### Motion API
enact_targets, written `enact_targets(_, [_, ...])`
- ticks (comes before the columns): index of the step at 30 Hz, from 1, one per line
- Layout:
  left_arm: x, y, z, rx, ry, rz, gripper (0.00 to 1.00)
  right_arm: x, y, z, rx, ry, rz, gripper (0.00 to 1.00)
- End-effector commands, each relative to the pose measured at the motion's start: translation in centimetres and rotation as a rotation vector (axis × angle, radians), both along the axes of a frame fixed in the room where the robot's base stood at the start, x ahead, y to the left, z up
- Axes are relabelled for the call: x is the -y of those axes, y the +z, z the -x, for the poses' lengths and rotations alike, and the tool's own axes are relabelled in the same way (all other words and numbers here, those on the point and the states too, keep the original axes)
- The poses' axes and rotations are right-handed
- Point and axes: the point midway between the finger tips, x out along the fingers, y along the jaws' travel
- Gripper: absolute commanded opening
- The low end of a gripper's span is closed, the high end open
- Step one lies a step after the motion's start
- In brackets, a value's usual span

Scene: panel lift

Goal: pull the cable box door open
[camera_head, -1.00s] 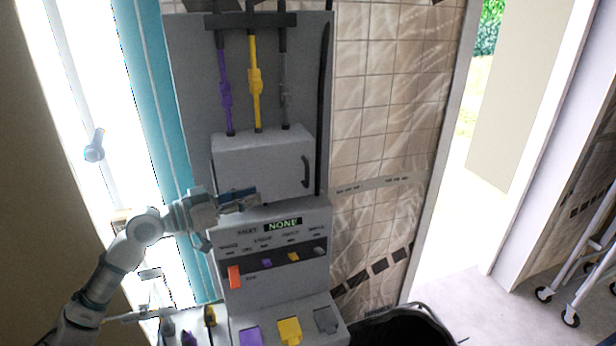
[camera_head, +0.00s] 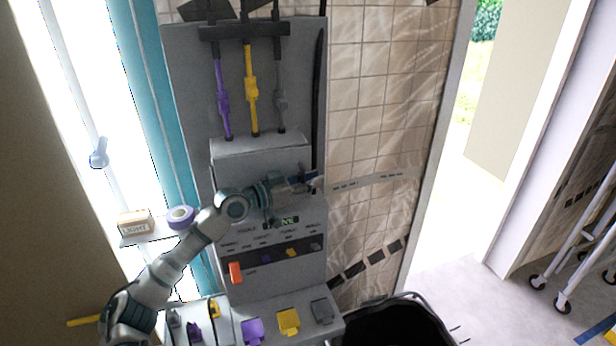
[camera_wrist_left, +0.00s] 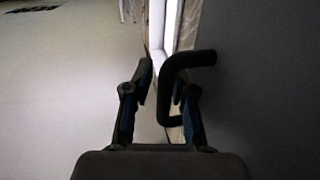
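The grey cable box (camera_head: 250,162) stands on the panel with its door shut, as far as I can see. My left arm crosses in front of the door, and my left gripper (camera_head: 310,182) is at the door's right side. In the left wrist view the black door handle (camera_wrist_left: 172,92) sticks out from the grey door (camera_wrist_left: 260,80). My left gripper (camera_wrist_left: 160,100) is open there, its fingers apart with the handle's bar between them, nearer the right finger. In the head view the handle is mostly hidden behind the gripper. My right gripper is not in view.
Purple, yellow (camera_head: 251,88) and grey cables enter the box top. Below are a small display, an orange lever (camera_head: 236,272) and coloured blocks. A dark bin (camera_head: 390,325) stands at lower right. A shelf with a tape roll (camera_head: 181,216) is at left.

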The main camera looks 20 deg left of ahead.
Motion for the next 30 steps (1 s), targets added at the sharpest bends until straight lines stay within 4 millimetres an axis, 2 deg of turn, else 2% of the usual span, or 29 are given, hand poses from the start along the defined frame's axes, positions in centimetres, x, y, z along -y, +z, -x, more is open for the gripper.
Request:
enact_targets(7, [-1.9, -0.3, 0.2, -0.002, 0.004, 0.013, 0.23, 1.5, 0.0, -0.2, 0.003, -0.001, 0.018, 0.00])
enact_targets(10, [-2.1, -0.2, 0.2, -0.001, 0.005, 0.013, 0.00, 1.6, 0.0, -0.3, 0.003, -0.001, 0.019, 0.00])
enact_targets(18, [-1.4, -0.1, -0.1, -0.001, 0.011, 0.006, 0.00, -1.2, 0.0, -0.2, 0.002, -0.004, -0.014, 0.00])
enact_targets(30, [-0.6, -0.1, 0.9, 0.001, -0.029, 0.010, 0.00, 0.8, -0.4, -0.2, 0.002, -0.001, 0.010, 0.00])
